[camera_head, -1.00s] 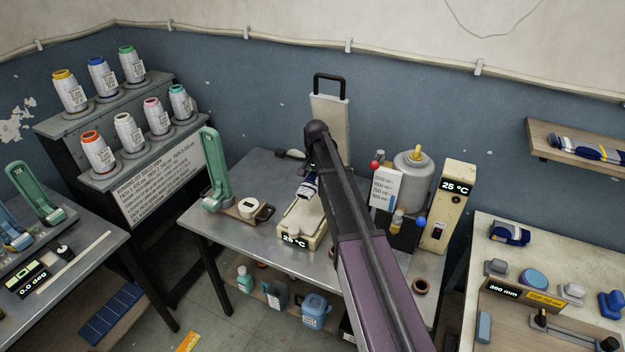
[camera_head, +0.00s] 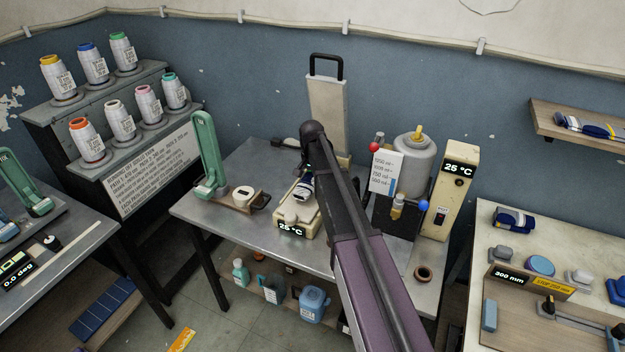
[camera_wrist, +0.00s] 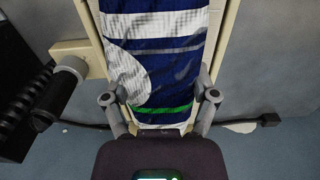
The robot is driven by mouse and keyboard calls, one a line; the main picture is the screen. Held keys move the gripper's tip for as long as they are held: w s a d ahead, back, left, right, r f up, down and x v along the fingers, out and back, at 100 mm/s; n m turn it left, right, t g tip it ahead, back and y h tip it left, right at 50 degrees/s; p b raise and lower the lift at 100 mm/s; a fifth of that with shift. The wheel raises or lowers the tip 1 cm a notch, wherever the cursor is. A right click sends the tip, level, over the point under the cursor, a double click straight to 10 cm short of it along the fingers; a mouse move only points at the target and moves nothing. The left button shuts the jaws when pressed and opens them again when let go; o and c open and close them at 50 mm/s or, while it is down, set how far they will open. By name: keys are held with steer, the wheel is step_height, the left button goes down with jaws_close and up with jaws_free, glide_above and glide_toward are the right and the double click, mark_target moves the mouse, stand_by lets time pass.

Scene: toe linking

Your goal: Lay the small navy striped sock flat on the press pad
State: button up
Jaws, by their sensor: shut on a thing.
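The small navy sock (camera_wrist: 165,60) has white and grey stripes and a green band, and fills the upper middle of the wrist view. In the head view the sock (camera_head: 303,189) is partly hidden by my arm and hangs over or on the cream press pad (camera_head: 308,222). I cannot tell whether it touches the pad. Cream edges of the press (camera_wrist: 229,30) show beside the sock in the wrist view. My gripper (camera_wrist: 160,98) is shut on the sock near its green-banded end; its fingertips are partly hidden.
The raised press lid (camera_head: 328,108) stands behind the pad. A green upright device (camera_head: 207,150) is left, and a bottle stand (camera_head: 414,160) and control box (camera_head: 450,198) are right. Another navy sock (camera_head: 513,219) lies on the right table.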

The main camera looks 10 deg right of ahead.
steer(key=shift+f+b, duration=0.9)
steer(key=shift+f, duration=0.4)
steer(key=o, duration=1.1)
steer(key=shift+o, duration=0.2)
step_height(320, 180, up, 7)
steer(key=p, duration=0.7)
